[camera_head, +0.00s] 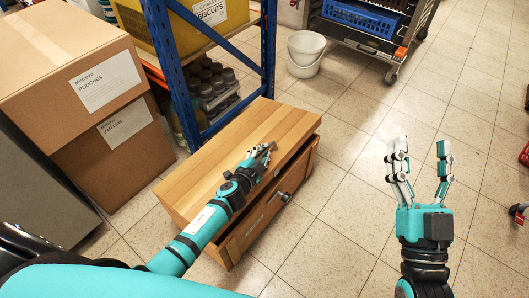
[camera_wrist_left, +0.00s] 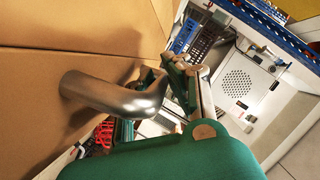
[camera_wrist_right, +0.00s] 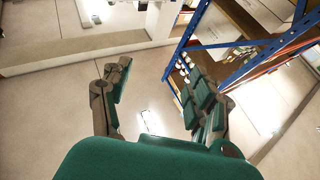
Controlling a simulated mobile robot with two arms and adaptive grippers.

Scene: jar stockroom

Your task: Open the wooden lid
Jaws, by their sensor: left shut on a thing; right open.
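A wooden chest stands on the floor in the head view, with a light plank wooden lid (camera_head: 240,135) on top. A dark gap shows between the lid and the front panel (camera_head: 262,213); I cannot tell how far the lid is raised. My left gripper (camera_head: 265,153) is over the lid near its front edge. In the left wrist view, a bent metal handle (camera_wrist_left: 110,94) comes out of the wood, and my left gripper (camera_wrist_left: 155,95) is shut on its end. My right gripper (camera_head: 418,160) is open and empty above the floor, right of the chest.
Brown cartons (camera_head: 85,85) are stacked left of the chest. A blue shelf rack (camera_head: 172,75) with dark jars (camera_head: 212,82) stands behind it. White buckets (camera_head: 305,52) and a wheeled cart (camera_head: 372,38) are at the back. The tiled floor (camera_head: 345,175) right of the chest is clear.

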